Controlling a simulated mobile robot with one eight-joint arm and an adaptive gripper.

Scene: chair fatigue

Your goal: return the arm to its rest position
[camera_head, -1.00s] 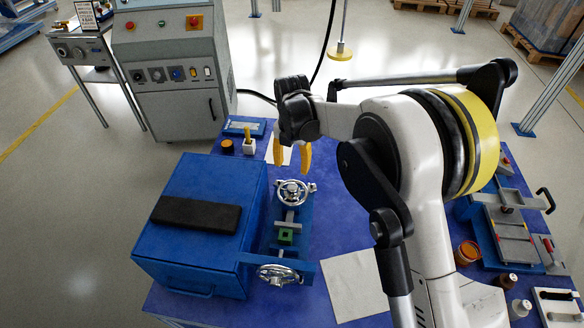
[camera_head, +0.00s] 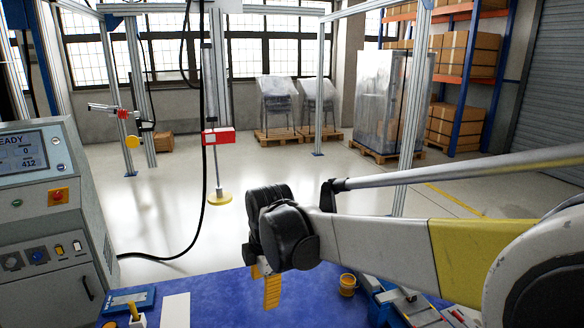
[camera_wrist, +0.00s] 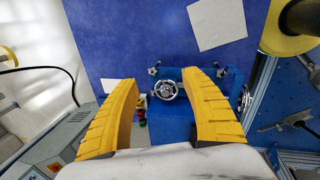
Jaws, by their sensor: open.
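My gripper (camera_head: 265,287) is in the lower middle of the head view, over the blue table (camera_head: 230,300). Its yellow fingers point down. In the wrist view my gripper (camera_wrist: 162,82) is open, with a wide gap between its ribbed yellow fingers and nothing held. Beyond the gap, a silver handwheel (camera_wrist: 166,90) on a blue fixture shows below the fingers, apart from them. My white and yellow arm reaches in from the right of the head view, roughly level.
A grey control cabinet (camera_head: 45,215) stands at the left. A yellow round pad (camera_head: 219,198) hangs on a rod behind the table. An orange-brown pot (camera_head: 347,285) is right of the gripper. White sheets lie on the table, one (camera_wrist: 217,22) in the wrist view.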

